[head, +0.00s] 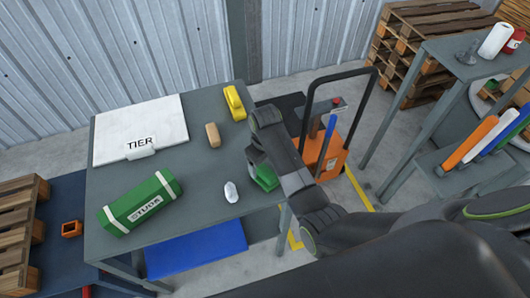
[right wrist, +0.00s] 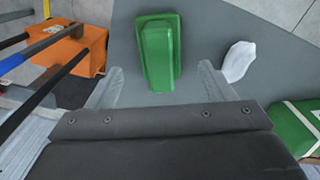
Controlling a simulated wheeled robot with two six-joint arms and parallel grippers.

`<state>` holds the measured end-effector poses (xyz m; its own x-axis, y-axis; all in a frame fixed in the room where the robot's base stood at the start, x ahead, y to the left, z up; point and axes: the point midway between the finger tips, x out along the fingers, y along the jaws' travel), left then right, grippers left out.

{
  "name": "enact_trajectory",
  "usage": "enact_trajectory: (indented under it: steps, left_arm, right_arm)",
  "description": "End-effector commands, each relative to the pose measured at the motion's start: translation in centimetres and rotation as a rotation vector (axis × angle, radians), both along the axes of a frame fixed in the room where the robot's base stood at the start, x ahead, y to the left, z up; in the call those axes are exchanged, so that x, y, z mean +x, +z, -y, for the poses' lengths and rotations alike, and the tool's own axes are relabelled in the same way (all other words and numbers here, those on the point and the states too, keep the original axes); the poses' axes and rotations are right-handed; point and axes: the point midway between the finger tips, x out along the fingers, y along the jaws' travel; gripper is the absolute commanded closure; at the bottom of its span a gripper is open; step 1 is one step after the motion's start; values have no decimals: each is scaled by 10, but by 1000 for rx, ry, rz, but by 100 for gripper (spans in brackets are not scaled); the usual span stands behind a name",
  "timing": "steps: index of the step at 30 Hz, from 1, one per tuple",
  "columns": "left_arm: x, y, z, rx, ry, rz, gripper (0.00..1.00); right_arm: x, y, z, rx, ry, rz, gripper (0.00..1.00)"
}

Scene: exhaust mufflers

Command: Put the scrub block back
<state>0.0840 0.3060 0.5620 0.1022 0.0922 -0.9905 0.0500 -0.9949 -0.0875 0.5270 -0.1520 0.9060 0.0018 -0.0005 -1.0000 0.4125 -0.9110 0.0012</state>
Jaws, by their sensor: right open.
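A green block (head: 265,179) with a raised, narrower top lies near the right edge of the grey table (head: 185,172). In the right wrist view the green block (right wrist: 160,58) sits ahead between my two fingers. My right gripper (right wrist: 160,72) is open and empty, and no contact with the block shows. In the head view my right arm partly hides the block. A tan block (head: 213,135) lies farther back on the table. No label shows which of these blocks is the scrub block. My left gripper is not in view.
A yellow object (head: 234,103), a white lump (head: 231,192), a green box marked STUDS (head: 140,205) and a white board marked TIER (head: 140,128) are on the table. An orange pallet truck (head: 326,152) stands beyond its right edge. The table's middle is clear.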

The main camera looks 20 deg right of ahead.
Motion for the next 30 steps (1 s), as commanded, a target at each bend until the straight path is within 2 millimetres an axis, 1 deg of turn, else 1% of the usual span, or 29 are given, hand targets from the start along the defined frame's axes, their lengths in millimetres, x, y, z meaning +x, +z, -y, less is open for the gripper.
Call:
enact_trajectory:
  steps: [1, 3, 6, 10, 15, 30]
  left_arm:
    - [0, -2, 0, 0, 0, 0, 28]
    - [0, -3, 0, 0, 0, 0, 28]
    - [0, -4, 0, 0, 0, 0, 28]
    - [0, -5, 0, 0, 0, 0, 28]
    - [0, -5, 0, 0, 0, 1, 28]
    - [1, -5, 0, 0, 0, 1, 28]
  right_arm:
    - [2, 11, 0, 1, 0, 6, 24]
    - [1, 23, 0, 0, 1, 5, 24]
    - [1, 38, 0, 0, 1, 4, 24]
    - [1, 50, 0, 0, 0, 2, 24]
    - [0, 55, 0, -1, 0, 0, 24]
    - [-2, 53, 2, 0, -5, 1, 24]
